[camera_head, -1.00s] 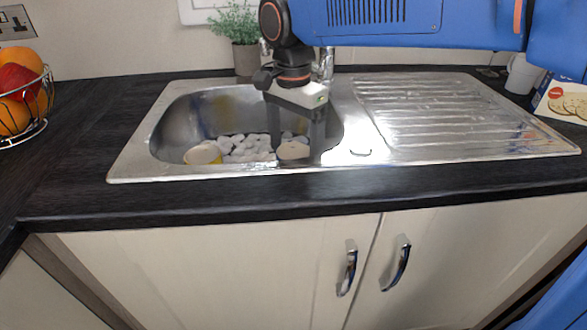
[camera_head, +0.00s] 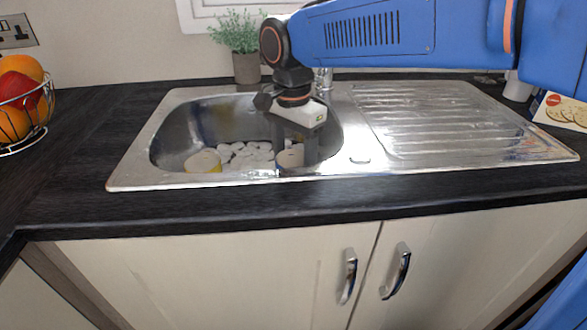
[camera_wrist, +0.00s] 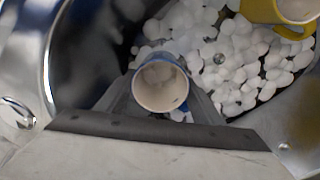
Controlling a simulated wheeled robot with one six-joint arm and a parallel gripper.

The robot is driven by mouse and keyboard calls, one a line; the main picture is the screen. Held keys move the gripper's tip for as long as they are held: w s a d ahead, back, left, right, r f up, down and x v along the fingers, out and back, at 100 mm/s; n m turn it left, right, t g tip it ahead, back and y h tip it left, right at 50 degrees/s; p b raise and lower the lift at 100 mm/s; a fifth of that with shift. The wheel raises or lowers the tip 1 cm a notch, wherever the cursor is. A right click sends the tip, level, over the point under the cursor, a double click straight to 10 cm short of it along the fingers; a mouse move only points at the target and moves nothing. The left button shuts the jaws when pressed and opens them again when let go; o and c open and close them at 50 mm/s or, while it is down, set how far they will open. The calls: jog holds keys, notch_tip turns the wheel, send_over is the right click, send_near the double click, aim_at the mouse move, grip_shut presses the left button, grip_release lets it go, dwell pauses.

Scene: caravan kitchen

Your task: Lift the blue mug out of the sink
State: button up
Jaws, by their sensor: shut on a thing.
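The blue mug (camera_wrist: 160,87) is upright between my gripper's fingers in the wrist view, with its pale inside and blue outer rim showing. In the head view the mug (camera_head: 291,157) shows as a pale opening low in the sink basin (camera_head: 185,125). My gripper (camera_head: 296,167) points down into the basin and is shut on the mug, one finger on each side. The mug's lower part is hidden. I cannot tell whether its base is clear of the basin floor.
A yellow mug (camera_head: 204,163) stands in the basin to the left, among many white pebble-like pieces (camera_head: 245,154). The basin walls and front rim are close around my gripper. The draining board (camera_head: 430,120) on the right is clear. A potted plant (camera_head: 246,66) stands behind the sink.

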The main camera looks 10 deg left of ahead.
notch_tip(320, 180, up, 10)
dwell(0.5)
notch_tip(320, 180, up, 10)
jog(key=s, duration=0.3)
jog(key=shift+d+r, duration=0.15)
jog(key=shift+d, duration=0.25)
dwell(0.3)
